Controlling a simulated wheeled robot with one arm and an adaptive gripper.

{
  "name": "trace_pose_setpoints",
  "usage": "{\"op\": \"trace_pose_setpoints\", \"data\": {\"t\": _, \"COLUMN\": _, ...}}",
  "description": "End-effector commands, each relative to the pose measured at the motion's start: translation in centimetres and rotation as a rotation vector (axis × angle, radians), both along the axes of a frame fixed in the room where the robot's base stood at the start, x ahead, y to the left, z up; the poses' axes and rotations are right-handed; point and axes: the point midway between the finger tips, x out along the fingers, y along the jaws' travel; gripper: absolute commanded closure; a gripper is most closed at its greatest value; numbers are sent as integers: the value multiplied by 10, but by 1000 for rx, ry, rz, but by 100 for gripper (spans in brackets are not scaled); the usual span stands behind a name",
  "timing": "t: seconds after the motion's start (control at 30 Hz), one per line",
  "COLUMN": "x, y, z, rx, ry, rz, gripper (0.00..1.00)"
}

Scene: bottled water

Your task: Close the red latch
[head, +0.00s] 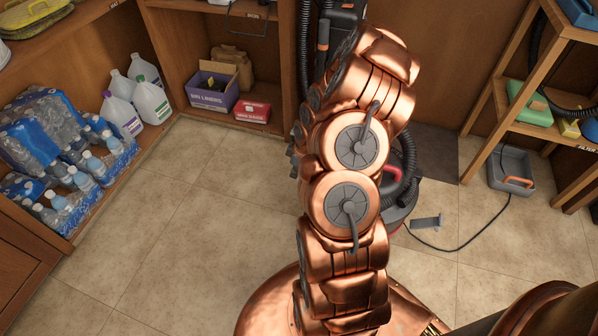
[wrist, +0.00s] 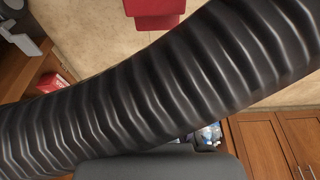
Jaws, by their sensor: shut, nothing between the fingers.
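A dark vacuum cleaner (head: 402,200) stands on the floor behind my copper arm, which hides much of it. A red part (head: 391,172) shows on it at the arm's right edge; I cannot tell whether this is the latch or how it is set. A red stepped piece (wrist: 153,10) shows at the top of the wrist view, beyond a thick black ribbed hose (wrist: 150,95) that crosses close to the camera. A little of my gripper (head: 296,150) seems to show at the arm's left edge, shut and empty; its fingertips are hidden.
Bottle packs (head: 62,150) and white jugs (head: 135,95) fill the left shelf. A purple box (head: 212,88) and a red box (head: 252,110) sit on the back shelf. A grey tray (head: 510,170) and a cord lie at right. The tiled floor at left is clear.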

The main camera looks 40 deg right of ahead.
Motion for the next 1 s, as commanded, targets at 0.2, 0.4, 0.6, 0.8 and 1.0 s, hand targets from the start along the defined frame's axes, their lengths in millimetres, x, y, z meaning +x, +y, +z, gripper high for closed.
{"op": "trace_pose_setpoints", "data": {"t": 0.2, "x": 7, "y": 5, "z": 14, "rx": -1, "ry": 0, "rz": -4, "gripper": 100}}
{"op": "trace_pose_setpoints", "data": {"t": 0.4, "x": 1, "y": 4, "z": 43, "rx": -1, "ry": -3, "rz": 4, "gripper": 100}}
{"op": "trace_pose_setpoints", "data": {"t": 0.6, "x": -9, "y": 0, "z": 72, "rx": 0, "ry": 0, "rz": 6, "gripper": 100}}
{"op": "trace_pose_setpoints", "data": {"t": 0.8, "x": -15, "y": -5, "z": 91, "rx": 0, "ry": 0, "rz": 4, "gripper": 100}}
{"op": "trace_pose_setpoints", "data": {"t": 1.0, "x": -17, "y": -6, "z": 94, "rx": 0, "ry": 1, "rz": 4, "gripper": 100}}
